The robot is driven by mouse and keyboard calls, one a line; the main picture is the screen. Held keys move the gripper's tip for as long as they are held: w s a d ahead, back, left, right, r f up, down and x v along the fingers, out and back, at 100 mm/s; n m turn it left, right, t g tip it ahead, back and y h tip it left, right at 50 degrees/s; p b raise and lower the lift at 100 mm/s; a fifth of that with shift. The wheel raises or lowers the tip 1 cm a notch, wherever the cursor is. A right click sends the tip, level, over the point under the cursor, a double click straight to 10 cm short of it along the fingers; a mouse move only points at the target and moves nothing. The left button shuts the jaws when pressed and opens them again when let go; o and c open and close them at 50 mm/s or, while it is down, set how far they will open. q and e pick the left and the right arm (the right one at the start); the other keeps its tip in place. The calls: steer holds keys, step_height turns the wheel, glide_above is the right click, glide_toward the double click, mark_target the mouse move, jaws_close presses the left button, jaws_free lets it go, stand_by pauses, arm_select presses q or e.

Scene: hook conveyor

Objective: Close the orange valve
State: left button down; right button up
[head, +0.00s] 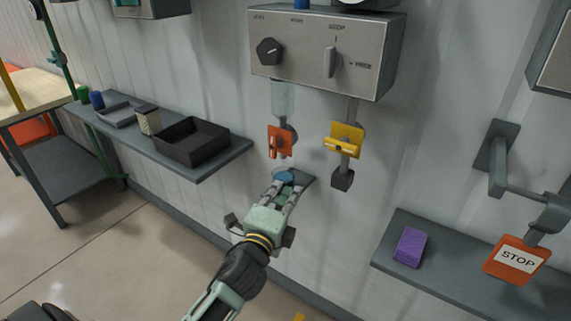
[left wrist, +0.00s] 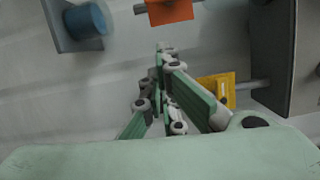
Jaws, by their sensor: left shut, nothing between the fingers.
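The orange valve (head: 280,142) is on a vertical pipe on the wall, below the left part of a grey control box. Its orange plate also shows at the top of the left wrist view (left wrist: 171,12). A yellow valve (head: 346,139) is on a second pipe to its right, and its yellow part shows in the left wrist view (left wrist: 217,91). My left gripper (head: 291,183) is below the orange valve, apart from it in the picture. Its fingers (left wrist: 165,52) are together with nothing between them. My right gripper is out of view.
A blue round part (head: 284,175) sits on a small bracket beside my left fingertips. The control box (head: 312,60) is above the valves. A shelf (head: 225,160) with trays is at left. Another shelf (head: 440,265) holds a purple block (head: 410,247), near a STOP sign (head: 516,260).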

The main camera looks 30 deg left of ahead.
mark_target(273, 146)
arm_select(q)
steer(key=shift+w, duration=0.15)
steer(key=w+a+p, duration=0.4)
steer(key=w+a, duration=0.1)
steer(key=w, duration=0.5)
steer(key=shift+a+r, duration=0.2)
steer(key=shift+a, duration=0.1)
steer(key=shift+f, duration=0.1)
steer(key=shift+f+m+b, duration=0.15)
steer(key=shift+m+b, duration=0.15)
steer(key=shift+b, duration=0.15)
